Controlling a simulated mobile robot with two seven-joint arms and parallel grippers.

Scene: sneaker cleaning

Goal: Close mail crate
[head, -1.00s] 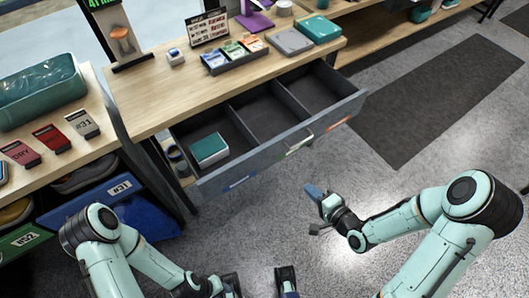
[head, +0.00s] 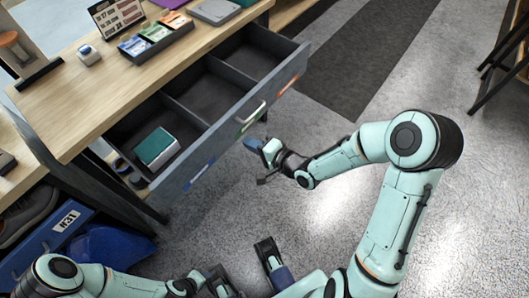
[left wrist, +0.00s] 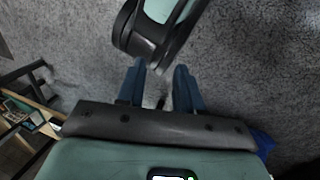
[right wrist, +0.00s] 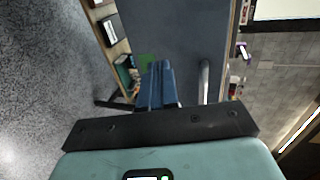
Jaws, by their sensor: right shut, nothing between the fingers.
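A grey drawer (head: 226,134) under the wooden table stands pulled out. Its front carries a bar handle (head: 252,117) and coloured labels. A green-and-white box (head: 157,148) lies in its left compartment; the other compartments look empty. Nothing in view is marked as a mail crate. My right gripper (head: 253,145) is shut and empty, just in front of the drawer front. In the right wrist view its blue fingers (right wrist: 158,84) point at the grey panel, left of the handle (right wrist: 203,82). My left gripper (left wrist: 160,88) is open and empty over the floor.
The tabletop (head: 100,100) holds a card tray (head: 157,40) and a sign. A dark mat (head: 355,70) lies on the floor. Floor right of the drawer is open.

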